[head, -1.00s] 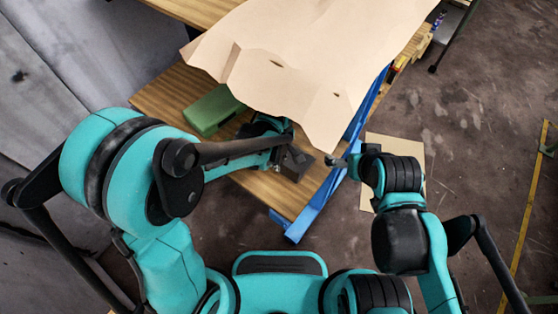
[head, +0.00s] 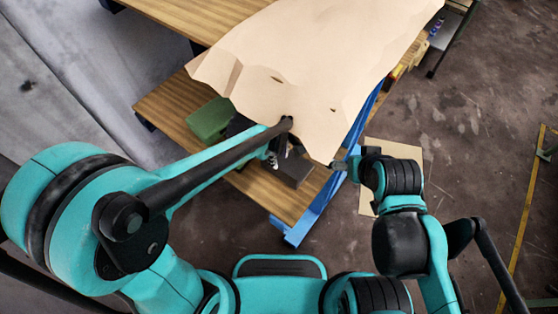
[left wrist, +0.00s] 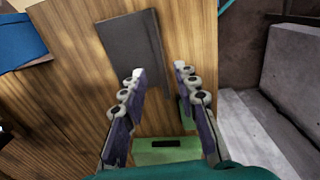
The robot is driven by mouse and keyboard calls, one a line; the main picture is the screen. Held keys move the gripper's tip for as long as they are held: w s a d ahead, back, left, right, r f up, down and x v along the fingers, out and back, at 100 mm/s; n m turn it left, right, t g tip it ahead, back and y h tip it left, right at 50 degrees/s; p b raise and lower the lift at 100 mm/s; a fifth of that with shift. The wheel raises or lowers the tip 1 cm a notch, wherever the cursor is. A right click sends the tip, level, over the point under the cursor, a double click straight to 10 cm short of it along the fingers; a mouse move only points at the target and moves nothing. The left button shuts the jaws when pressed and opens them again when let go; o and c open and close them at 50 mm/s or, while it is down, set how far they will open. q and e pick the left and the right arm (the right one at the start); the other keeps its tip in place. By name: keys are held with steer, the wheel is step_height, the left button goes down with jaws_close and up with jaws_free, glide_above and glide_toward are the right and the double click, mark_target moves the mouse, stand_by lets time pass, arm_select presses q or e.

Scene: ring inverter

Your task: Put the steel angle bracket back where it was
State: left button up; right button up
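A dark grey piece (head: 294,171), probably the steel angle bracket, lies on the wooden table top near its front corner. In the left wrist view it shows as a flat dark grey plate (left wrist: 132,42) on the wood, beyond the fingertips. My left gripper (head: 277,158) is just left of it in the head view, partly hidden by my forearm. In the left wrist view its fingers (left wrist: 160,84) are apart, with bare wood and part of a green thing between them. My right gripper (head: 338,164) is beside the blue table edge; its fingers are too small to read.
A large tan sheet (head: 300,55) covers the table's far part, its edge close to my left gripper. A green box (head: 209,119) stands left of the gripper; green (left wrist: 168,152) also shows low in the wrist view. A blue rail (head: 318,205) edges the table.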

arm_select(q)
step_height(320, 180, up, 3)
steer(key=shift+r+p, duration=0.2)
steer(key=shift+p, duration=0.1)
arm_select(e)
steer(key=shift+r, duration=0.45)
arm_select(q)
steer(key=shift+s+a+f, duration=0.1)
arm_select(e)
steer(key=shift+s, duration=0.1)
